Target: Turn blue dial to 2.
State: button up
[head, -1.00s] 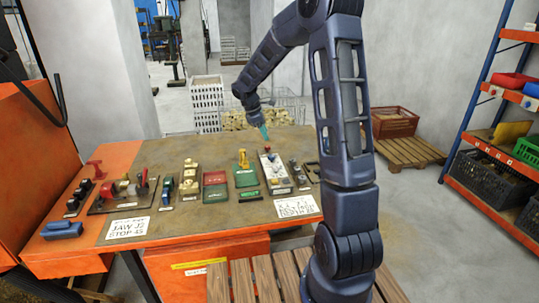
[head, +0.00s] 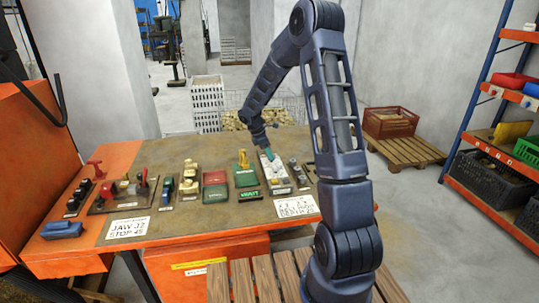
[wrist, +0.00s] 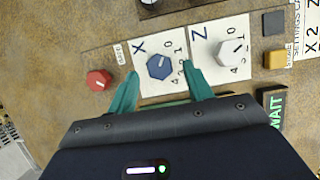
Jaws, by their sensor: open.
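The blue dial (wrist: 159,67) is a faceted knob on a white plate marked X, with numbers from 0 to 4 along its right and lower side. Its pointer setting is too small to read for certain. My gripper (wrist: 160,70) has teal fingers, open, with one tip on each side of the blue dial in the wrist view. I cannot tell whether they touch it. In the head view my gripper (head: 269,154) is low over the far end of the control panel (head: 278,187), and it hides the blue dial there.
A white dial (wrist: 231,53) on a plate marked Z sits right of the blue one. A red knob (wrist: 98,79) is on the left. A green-lettered WAIT display (wrist: 273,110) is close by. Trays and tools crowd the bench (head: 200,238) to the left.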

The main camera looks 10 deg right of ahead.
jog(key=shift+x, duration=0.75)
jog(key=c, duration=1)
jog(key=shift+m, duration=0.3)
jog(key=m, duration=0.1)
jog(key=m+g, duration=0.1)
jog(key=m, duration=0.1)
jog(key=m+g, duration=0.1)
jog(key=m, duration=0.1)
jog(key=shift+w+y, duration=0.25)
jog(key=shift+y, duration=0.05)
jog(key=m+g, duration=0.1)
jog(key=m, duration=0.2)
jog(key=m+y, duration=0.1)
jog(key=m, duration=0.2)
jog(key=shift+w+d+g, duration=0.15)
jog(key=shift+d+g, duration=0.05)
jog(key=shift+g, duration=0.2)
jog(key=shift+y, duration=0.3)
